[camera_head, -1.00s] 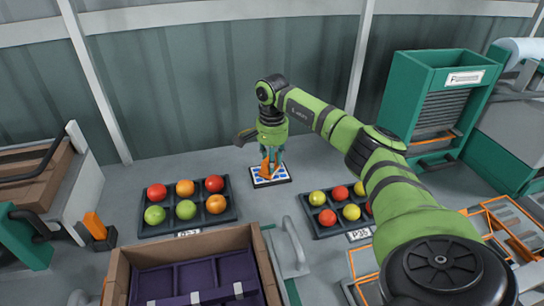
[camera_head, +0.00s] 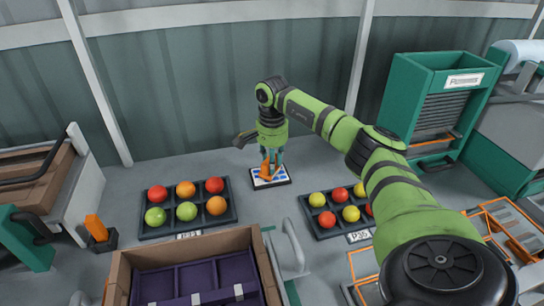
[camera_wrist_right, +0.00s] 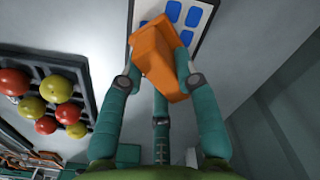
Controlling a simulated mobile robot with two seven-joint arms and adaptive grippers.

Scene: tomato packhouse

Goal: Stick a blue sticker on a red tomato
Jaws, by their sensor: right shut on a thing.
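My right gripper (camera_head: 270,166) is shut on an orange hand tool (camera_head: 265,172), which also shows between the fingers in the right wrist view (camera_wrist_right: 158,62). The tool is over a white sheet with blue stickers (camera_head: 284,181); I cannot tell whether it touches the sheet. Blue stickers (camera_wrist_right: 193,14) show beyond the tool in the right wrist view. Red tomatoes (camera_head: 157,194) (camera_head: 214,185) sit in the left black tray (camera_head: 188,235). More red tomatoes (camera_head: 340,194) (camera_head: 327,219) sit in the right black tray (camera_head: 318,236). My left gripper is out of view.
Green and orange tomatoes share the left tray, yellow ones the right. A cardboard box with purple dividers (camera_head: 113,285) stands at the front. An orange upright piece in a dark holder (camera_head: 97,230) stands left. A green louvred bin (camera_head: 400,100) stands at the right. Counter behind the trays is clear.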

